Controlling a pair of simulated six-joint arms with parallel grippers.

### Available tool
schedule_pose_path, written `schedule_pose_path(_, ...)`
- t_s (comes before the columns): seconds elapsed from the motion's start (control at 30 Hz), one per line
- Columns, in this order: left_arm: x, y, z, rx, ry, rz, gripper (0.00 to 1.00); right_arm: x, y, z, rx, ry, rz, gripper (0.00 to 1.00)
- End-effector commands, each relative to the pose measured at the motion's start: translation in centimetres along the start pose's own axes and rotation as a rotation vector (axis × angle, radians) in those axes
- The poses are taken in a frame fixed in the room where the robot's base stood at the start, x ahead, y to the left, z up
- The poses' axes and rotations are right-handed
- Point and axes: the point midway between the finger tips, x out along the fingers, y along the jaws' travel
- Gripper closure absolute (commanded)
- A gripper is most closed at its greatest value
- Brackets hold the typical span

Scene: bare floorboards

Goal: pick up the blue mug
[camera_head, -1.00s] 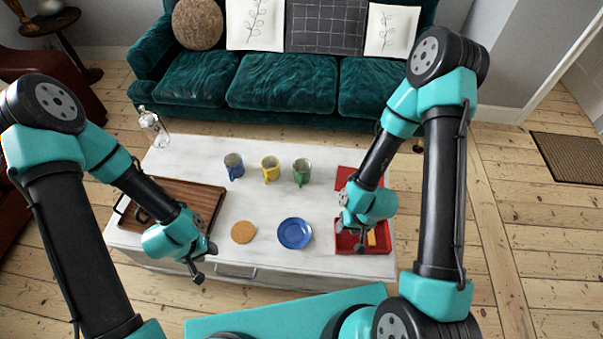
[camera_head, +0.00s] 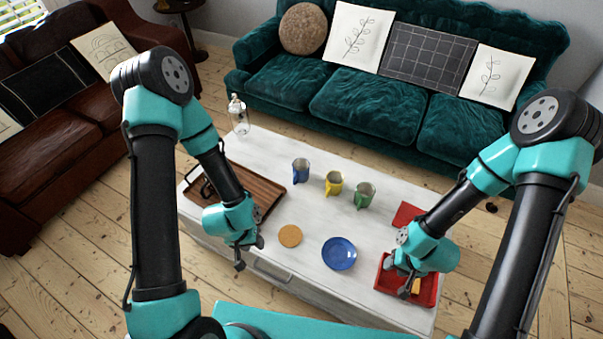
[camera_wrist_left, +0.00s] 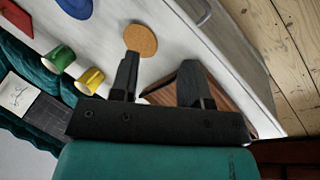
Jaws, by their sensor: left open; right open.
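The blue mug (camera_head: 301,171) stands upright on the white table (camera_head: 318,212), leftmost in a row with a yellow mug (camera_head: 334,184) and a green mug (camera_head: 364,195). My left gripper (camera_head: 241,254) is open and empty near the table's front edge, in front of the wooden tray and well apart from the blue mug. Its open fingers (camera_wrist_left: 160,82) show in the left wrist view, where I cannot make out the blue mug. My right gripper (camera_head: 405,279) is over the red box, far to the right of the blue mug; it is open.
A wooden tray (camera_head: 262,190) lies on the table's left end, with a glass bottle (camera_head: 238,115) behind it. A cork coaster (camera_head: 290,236) and a blue plate (camera_head: 339,254) lie in front of the mugs. A red box (camera_head: 429,292) sits at right. A green sofa (camera_head: 380,110) stands behind.

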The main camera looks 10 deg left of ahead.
Motion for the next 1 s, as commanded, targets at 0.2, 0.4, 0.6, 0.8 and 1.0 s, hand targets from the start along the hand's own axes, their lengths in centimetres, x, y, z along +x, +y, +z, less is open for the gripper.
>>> schedule_pose_path(0.2,0.00,0.00,0.00,0.000,0.000,0.000,0.57,0.00,0.00,0.00,0.000,0.000,0.000,0.57)
schedule_pose_path(0.4,0.00,0.00,0.00,0.000,0.000,0.000,0.49,0.00,0.00,0.00,0.000,0.000,0.000,0.57)
schedule_pose_path(0.6,0.00,0.00,0.00,0.000,0.000,0.000,0.30,0.00,0.00,0.00,0.000,0.000,0.000,0.57)
schedule_pose_path(0.8,0.00,0.00,0.00,0.000,0.000,0.000,0.11,0.00,0.00,0.00,0.000,0.000,0.000,0.57)
schedule_pose_path(1.0,0.00,0.00,0.00,0.000,0.000,0.000,0.00,0.00,0.00,0.00,0.000,0.000,0.000,0.57)
